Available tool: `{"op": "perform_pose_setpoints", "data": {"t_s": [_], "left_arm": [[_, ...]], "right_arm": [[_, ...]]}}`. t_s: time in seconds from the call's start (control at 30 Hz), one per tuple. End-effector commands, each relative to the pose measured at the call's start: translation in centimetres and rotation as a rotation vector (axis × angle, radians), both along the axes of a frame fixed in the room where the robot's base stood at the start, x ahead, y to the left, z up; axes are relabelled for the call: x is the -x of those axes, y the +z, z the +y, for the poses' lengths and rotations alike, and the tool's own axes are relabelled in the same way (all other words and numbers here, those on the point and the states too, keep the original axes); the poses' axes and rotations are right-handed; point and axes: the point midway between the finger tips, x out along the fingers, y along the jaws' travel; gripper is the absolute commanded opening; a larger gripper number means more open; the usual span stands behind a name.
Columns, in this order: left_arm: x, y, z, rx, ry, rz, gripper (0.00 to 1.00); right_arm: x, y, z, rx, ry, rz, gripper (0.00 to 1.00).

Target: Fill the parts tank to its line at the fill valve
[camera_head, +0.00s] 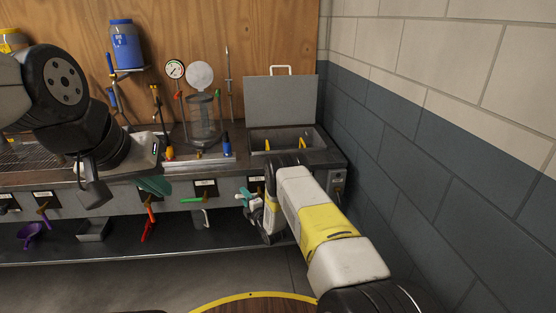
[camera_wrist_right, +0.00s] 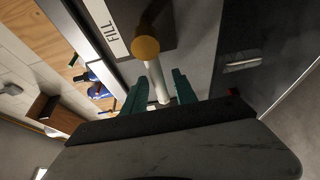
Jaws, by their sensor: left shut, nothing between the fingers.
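The parts tank (camera_head: 313,137) is a grey open-topped tank at the right end of the bench, its lid (camera_head: 280,98) standing up behind it. Two yellow pieces show inside; I cannot make out a fill line or liquid level. In the right wrist view, the fill valve (camera_wrist_right: 146,50) shows a round orange-brown end on a pale stem, beside a FILL label (camera_wrist_right: 111,38). My right gripper (camera_wrist_right: 158,90) is open, its teal fingers apart on either side of the stem. It also shows below the tank in the head view (camera_head: 245,197). My left gripper (camera_head: 160,186) is shut and empty before the bench front.
A glass vessel (camera_head: 204,118) with a round lid, a gauge (camera_head: 175,69) and a blue container (camera_head: 126,45) stand at the back. A purple scoop (camera_head: 30,232) and a grey tray (camera_head: 94,230) sit on the lower shelf. A block wall (camera_head: 410,140) closes the right side.

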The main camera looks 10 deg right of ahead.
Motion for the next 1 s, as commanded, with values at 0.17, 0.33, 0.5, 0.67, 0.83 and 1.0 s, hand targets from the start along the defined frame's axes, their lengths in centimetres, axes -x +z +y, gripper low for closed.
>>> {"op": "perform_pose_setpoints", "data": {"t_s": [0.17, 0.33, 0.5, 0.67, 0.83, 1.0], "left_arm": [[0.0, 0.0, 0.0, 0.000, 0.000, 0.000, 0.00], [0.0, 0.0, 0.0, 0.000, 0.000, 0.000, 0.00], [0.0, 0.0, 0.0, 0.000, 0.000, 0.000, 0.00], [0.0, 0.0, 0.0, 0.000, 0.000, 0.000, 0.00], [0.0, 0.0, 0.0, 0.000, 0.000, 0.000, 0.00], [0.0, 0.0, 0.0, 0.000, 0.000, 0.000, 0.00]], "right_arm": [[0.0, 0.0, 0.0, 0.000, 0.000, 0.000, 0.00], [0.0, 0.0, 0.0, 0.000, 0.000, 0.000, 0.00], [0.0, -0.2, 0.0, 0.000, 0.000, 0.000, 0.00], [0.0, -0.7, 0.0, 0.000, 0.000, 0.002, 0.00], [0.0, -1.2, -0.1, 0.000, -0.001, 0.003, 0.00], [0.1, -1.8, -0.1, 0.000, -0.001, 0.005, 0.00]]}}
